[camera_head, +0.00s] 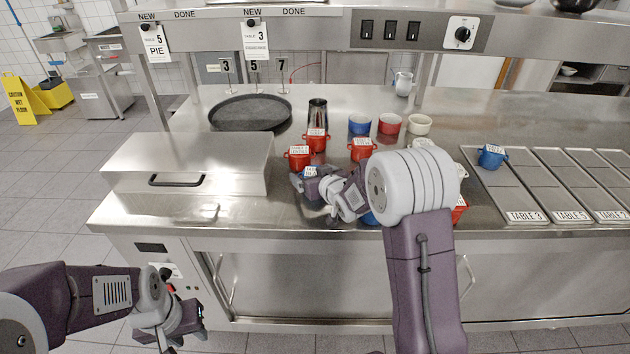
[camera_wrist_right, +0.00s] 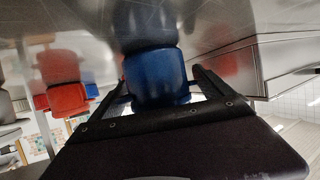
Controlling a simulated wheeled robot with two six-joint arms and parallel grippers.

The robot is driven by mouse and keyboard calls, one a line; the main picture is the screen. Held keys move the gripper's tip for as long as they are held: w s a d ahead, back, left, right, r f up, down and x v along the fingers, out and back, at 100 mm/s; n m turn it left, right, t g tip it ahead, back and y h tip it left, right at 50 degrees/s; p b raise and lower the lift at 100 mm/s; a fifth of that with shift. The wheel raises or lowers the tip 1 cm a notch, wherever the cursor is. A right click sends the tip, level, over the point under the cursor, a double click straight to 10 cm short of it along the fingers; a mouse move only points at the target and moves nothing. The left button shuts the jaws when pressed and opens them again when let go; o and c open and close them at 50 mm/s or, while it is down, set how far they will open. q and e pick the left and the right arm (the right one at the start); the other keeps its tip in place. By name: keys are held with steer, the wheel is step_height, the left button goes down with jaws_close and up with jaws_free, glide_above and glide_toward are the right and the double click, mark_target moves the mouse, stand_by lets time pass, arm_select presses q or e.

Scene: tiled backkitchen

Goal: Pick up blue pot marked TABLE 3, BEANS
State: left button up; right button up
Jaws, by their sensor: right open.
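A blue pot (camera_wrist_right: 155,80) stands between the two fingers of my right gripper (camera_wrist_right: 158,88) in the right wrist view. The gripper is open around it. In the head view this pot (camera_head: 310,172) is mostly hidden behind my right gripper (camera_head: 312,186); only its top and a small label too fine to read show. Another blue pot (camera_head: 491,157) with a label sits on the left tray, marked TABLE 3, at right. A bit of blue (camera_head: 370,219) shows beside my right arm, mostly hidden. My left gripper (camera_head: 178,332) hangs low in front of the counter, away from the pots.
Red pots (camera_head: 298,158), (camera_head: 316,140), (camera_head: 361,149) stand close behind my right gripper. A steel lidded box (camera_head: 190,160) is to its left. A round dark tray (camera_head: 250,112), a shaker (camera_head: 318,113) and several bowls (camera_head: 389,123) are further back. Trays (camera_head: 570,180) lie at right.

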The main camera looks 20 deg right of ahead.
mark_target(314, 166)
steer(key=shift+w+f, duration=0.25)
steer(key=shift+w, duration=0.3)
steer(key=shift+s+r, duration=0.1)
steer(key=shift+s, duration=0.05)
steer(key=c, duration=1.8)
steer(key=shift+r, duration=0.1)
steer(key=r, duration=0.1)
steer(key=r+p, duration=0.1)
steer(key=r, duration=0.2)
steer(key=shift+d+r, duration=0.3)
steer(key=shift+r, duration=0.1)
steer(key=s+d+r+p, duration=0.3)
steer(key=d+r, duration=0.3)
steer(key=d, duration=0.4)
steer(key=shift+d+p, duration=0.3)
steer(key=shift+p, duration=0.5)
